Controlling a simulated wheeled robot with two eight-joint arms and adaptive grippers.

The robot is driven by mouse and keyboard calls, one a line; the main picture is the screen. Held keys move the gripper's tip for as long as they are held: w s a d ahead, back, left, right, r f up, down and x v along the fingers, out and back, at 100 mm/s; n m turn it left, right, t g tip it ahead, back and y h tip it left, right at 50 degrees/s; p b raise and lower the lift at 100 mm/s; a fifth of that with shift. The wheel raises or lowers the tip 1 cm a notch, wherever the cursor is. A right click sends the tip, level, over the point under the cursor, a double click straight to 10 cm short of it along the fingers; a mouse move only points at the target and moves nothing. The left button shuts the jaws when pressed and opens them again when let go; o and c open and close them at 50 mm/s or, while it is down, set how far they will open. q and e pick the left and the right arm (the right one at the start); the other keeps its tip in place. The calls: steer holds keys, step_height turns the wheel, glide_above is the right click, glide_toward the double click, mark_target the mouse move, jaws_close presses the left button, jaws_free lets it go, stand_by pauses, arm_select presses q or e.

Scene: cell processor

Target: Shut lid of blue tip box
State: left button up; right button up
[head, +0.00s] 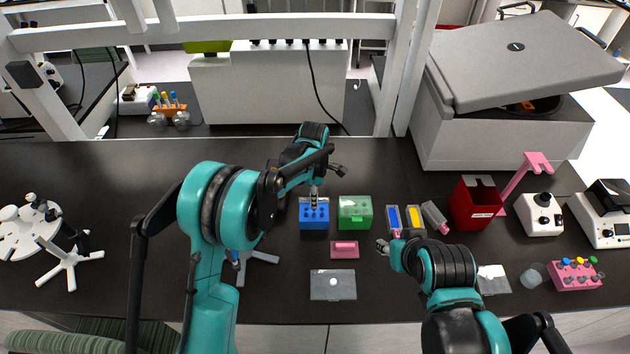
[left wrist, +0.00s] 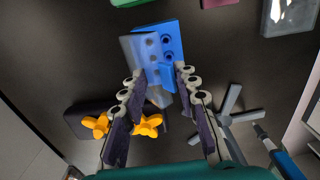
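The blue tip box (head: 314,217) stands on the dark bench near the middle, with tip holes showing in its top. It also shows in the left wrist view (left wrist: 170,30), with a pale translucent lid (left wrist: 138,48) standing off one side, apparently open. My left gripper (head: 314,192) is over the back of the box. In the left wrist view its fingers (left wrist: 160,82) are apart, on either side of the lid end of the box; contact cannot be told. My right gripper (head: 383,246) is low over the bench, right of the pink box; its fingers are too small to judge.
A green tip box (head: 355,214) stands close right of the blue one. A pink box (head: 344,249) and a clear tray (head: 333,292) lie in front. Blue and yellow racks (head: 393,221) and a red box (head: 475,204) stand right.

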arm_select(q)
steer(key=shift+r, duration=0.1)
steer(key=r, duration=0.1)
steer(key=s+r+p, duration=0.1)
steer(key=r, duration=0.1)
steer(key=s+r+p, duration=0.1)
steer(key=r, duration=0.1)
steer(key=shift+f, duration=0.1)
stand_by(1.1)
